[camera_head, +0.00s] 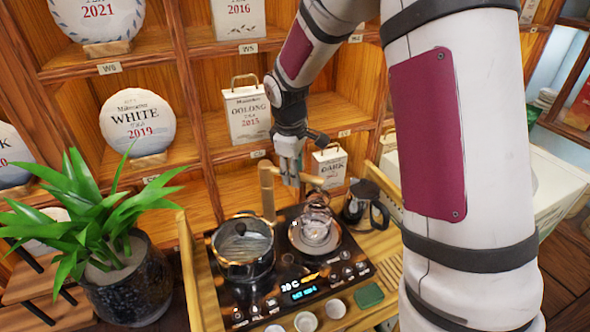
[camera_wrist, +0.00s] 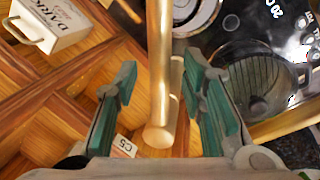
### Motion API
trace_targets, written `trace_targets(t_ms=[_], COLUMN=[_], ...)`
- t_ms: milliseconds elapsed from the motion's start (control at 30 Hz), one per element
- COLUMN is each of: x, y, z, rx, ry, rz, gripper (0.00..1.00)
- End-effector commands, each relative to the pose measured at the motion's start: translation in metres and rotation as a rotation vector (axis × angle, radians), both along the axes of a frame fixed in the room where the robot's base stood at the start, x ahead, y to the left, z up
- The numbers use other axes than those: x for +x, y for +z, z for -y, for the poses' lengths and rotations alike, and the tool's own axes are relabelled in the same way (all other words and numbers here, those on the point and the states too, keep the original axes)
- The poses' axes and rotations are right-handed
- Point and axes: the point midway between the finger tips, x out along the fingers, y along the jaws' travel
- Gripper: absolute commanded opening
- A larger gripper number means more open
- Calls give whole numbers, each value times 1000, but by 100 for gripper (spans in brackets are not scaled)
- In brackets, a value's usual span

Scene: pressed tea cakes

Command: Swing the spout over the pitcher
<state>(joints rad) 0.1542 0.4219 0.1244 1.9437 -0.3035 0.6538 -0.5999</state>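The pale gold spout (camera_head: 265,190) stands at the back of the black tea stove, its horizontal arm running right behind my fingers. My gripper (camera_head: 290,178) is over the stove's back edge. In the wrist view the spout's bar (camera_wrist: 160,60) passes between my open gripper's green fingers (camera_wrist: 165,100), with a gap on each side. A clear glass vessel (camera_head: 316,230) stands on the stove's right round plate. A dark vessel with a black handle (camera_head: 357,203) stands right of it. I cannot tell which is the pitcher.
A glass pot (camera_head: 243,262) sits on the stove's left side, and also shows in the wrist view (camera_wrist: 255,85). Small white cups (camera_head: 306,321) stand in front. A plant (camera_head: 95,225) is left. Wooden shelves with tea boxes and cakes stand close behind.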

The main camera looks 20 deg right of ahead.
Motion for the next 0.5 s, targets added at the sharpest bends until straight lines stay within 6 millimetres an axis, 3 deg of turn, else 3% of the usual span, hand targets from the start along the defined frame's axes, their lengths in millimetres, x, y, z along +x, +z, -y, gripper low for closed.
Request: trace_targets(t_ms=[167, 500], x=[-2, -11], y=[18, 85], z=[-2, -12], rx=[-1, 0], ry=[-1, 0], rz=[4, 6], gripper=[37, 37])
